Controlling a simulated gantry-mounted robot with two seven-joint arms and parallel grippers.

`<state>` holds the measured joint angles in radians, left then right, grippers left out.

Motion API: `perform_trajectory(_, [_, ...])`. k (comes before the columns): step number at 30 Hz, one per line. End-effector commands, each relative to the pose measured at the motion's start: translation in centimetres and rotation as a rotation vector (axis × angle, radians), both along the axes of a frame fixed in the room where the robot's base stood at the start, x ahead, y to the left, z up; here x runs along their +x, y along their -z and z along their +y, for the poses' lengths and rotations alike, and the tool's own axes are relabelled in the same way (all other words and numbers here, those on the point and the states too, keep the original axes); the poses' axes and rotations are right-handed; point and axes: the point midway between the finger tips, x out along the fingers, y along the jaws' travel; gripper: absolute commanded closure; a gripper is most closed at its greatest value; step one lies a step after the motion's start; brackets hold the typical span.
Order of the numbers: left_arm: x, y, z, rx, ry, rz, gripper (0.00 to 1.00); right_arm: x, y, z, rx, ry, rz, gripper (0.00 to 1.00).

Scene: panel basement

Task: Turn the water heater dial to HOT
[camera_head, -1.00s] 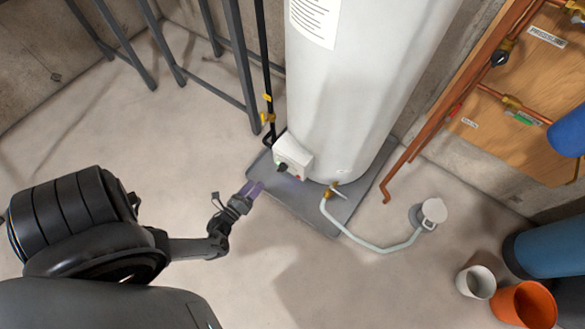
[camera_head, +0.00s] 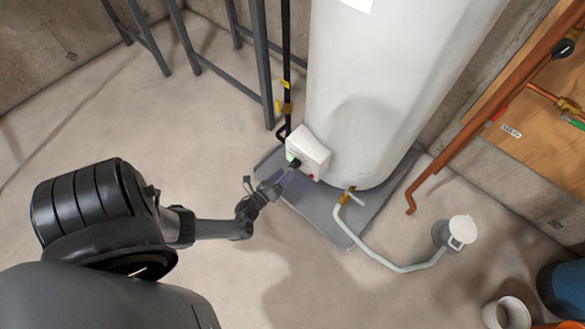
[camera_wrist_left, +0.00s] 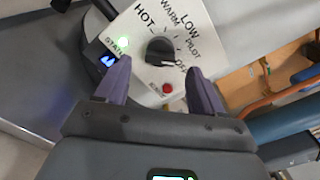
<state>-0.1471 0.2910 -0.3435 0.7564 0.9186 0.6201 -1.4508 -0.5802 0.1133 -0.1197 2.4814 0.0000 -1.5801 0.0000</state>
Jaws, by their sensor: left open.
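The white water heater (camera_head: 385,100) stands upright with a white control box (camera_head: 312,150) low on its front. The black dial (camera_head: 295,163) is on the box; it also shows in the left wrist view (camera_wrist_left: 160,50), ringed by the labels HOT, WARM, LOW, PILOT and OFF. The dial's pointer seems to face the PILOT and OFF side, away from HOT. My left gripper (camera_head: 286,177) is open and empty, just in front of the box. In the left wrist view its two purple fingers (camera_wrist_left: 157,88) lie to either side below the dial, with no clear contact. My right gripper is out of view.
A drain valve (camera_head: 347,196) with a pale hose (camera_head: 385,262) is to the right. A black gas pipe (camera_head: 287,60) rises at the left. Open floor lies in front.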

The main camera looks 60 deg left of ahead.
Motion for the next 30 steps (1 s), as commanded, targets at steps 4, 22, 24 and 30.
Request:
perform_trajectory(4, [2.3, 0.2, 0.8, 0.000, 0.002, -0.003, 0.32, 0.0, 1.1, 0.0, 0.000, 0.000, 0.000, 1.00])
perform_trajectory(22, [5.2, 0.0, 1.8, 0.000, 0.001, 0.001, 0.32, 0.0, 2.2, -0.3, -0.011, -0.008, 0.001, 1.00])
perform_trajectory(24, [5.2, 0.0, 1.8, 0.000, 0.001, 0.001, 0.32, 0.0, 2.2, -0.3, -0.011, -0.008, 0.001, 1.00])
perform_trajectory(30, [5.2, 0.0, 1.8, -0.001, 0.001, 0.000, 0.63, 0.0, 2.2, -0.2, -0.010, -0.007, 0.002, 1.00])
